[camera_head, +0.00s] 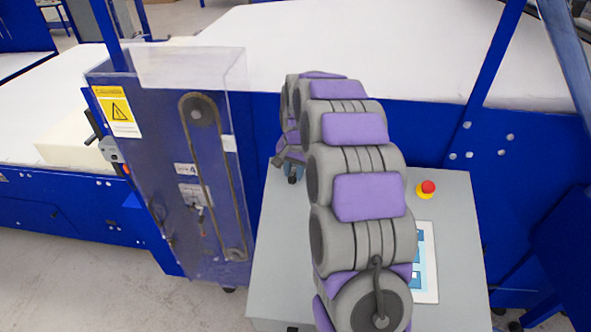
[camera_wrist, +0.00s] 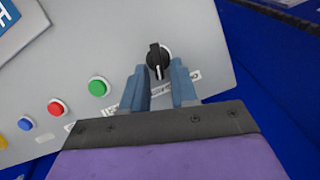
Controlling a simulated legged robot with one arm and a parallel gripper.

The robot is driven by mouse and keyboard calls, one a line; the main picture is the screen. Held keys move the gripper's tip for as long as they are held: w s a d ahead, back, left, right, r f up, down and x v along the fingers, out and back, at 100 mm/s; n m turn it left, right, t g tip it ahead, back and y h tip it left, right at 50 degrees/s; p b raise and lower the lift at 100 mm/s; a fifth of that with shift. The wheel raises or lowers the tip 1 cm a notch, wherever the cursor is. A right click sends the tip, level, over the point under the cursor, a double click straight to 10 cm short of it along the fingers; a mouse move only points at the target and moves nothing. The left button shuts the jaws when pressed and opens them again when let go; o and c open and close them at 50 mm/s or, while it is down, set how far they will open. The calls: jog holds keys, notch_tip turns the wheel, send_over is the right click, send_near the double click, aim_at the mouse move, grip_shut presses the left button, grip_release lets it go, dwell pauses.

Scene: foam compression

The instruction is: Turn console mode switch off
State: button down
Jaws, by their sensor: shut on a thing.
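The console mode switch (camera_wrist: 159,60) is a black rotary knob with a white pointer line on the grey console panel (camera_wrist: 85,45) in the wrist view. The line points down in the picture, toward my gripper. My gripper (camera_wrist: 158,80) has its two blue-grey fingers on either side of the knob and is shut on it. A printed label beside the knob is partly covered by the fingers and too small to read. In the head view my gripper (camera_head: 291,174) is small at the console's left edge, and the switch cannot be made out.
Green (camera_wrist: 99,87), red (camera_wrist: 57,108) and blue (camera_wrist: 26,125) buttons sit left of the switch. On the console top (camera_head: 453,215) are a red emergency stop (camera_head: 427,188) and a touchscreen (camera_head: 427,262), partly behind my arm. A blue machine with a belt guard (camera_head: 190,170) stands left.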

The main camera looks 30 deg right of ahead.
jog(key=n, duration=0.2)
jog(key=n+h+p, duration=0.1)
jog(key=n, duration=0.1)
jog(key=a+n+g, duration=0.1)
jog(key=n, duration=0.1)
jog(key=shift+w+h, duration=0.25)
jog(key=shift+h, duration=0.05)
jog(key=n+p, duration=0.1)
jog(key=n, duration=0.2)
jog(key=shift+a+h, duration=0.2)
jog(key=shift+h, duration=0.2)
jog(key=shift+a+f+n+h+p, duration=0.15)
jog(key=shift+n+h+p, duration=0.2)
jog(key=shift+n, duration=0.75)
jog(key=c, duration=1.2)
grip_release()
jog(key=w+v, duration=0.1)
jog(key=v, duration=1.6)
jog(key=shift+s, duration=0.35)
